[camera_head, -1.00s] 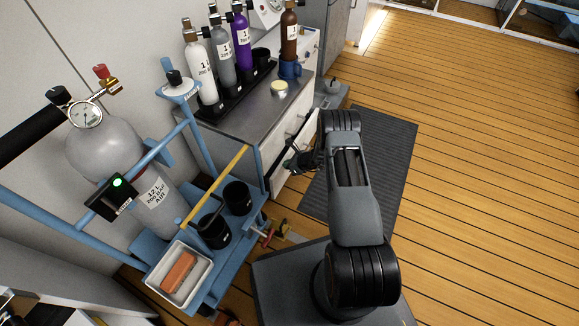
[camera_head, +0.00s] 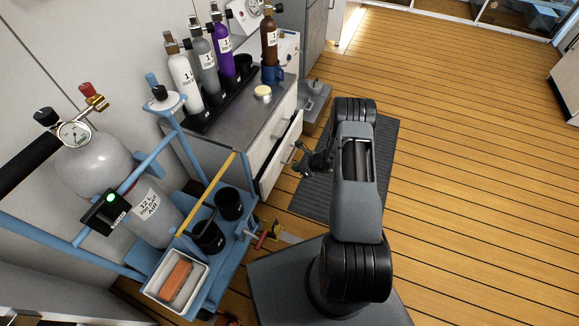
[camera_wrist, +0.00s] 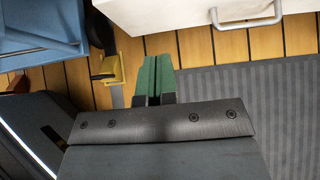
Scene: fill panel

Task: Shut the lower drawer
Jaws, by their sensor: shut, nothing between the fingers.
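The lower drawer (camera_head: 272,175) is the white front low on the grey-topped cabinet (camera_head: 238,132). It stands out past the white upper front (camera_head: 262,145), so it looks partly open. Its front and pale bar handle (camera_wrist: 247,22) show at the top of the wrist view. My gripper (camera_head: 301,164) is beside the drawer front, on its outer side. In the wrist view my green fingertips (camera_wrist: 153,76) are together and empty, below the drawer front in the picture and apart from it. The inside of the drawer is mostly hidden.
A blue cart (camera_head: 215,268) with a grey cylinder, black cups and a white tray (camera_head: 205,262) stands left of my arm. Several bottles stand on the cabinet top. A dark ribbed mat (camera_head: 384,150) lies on the plank floor, which is clear to the right.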

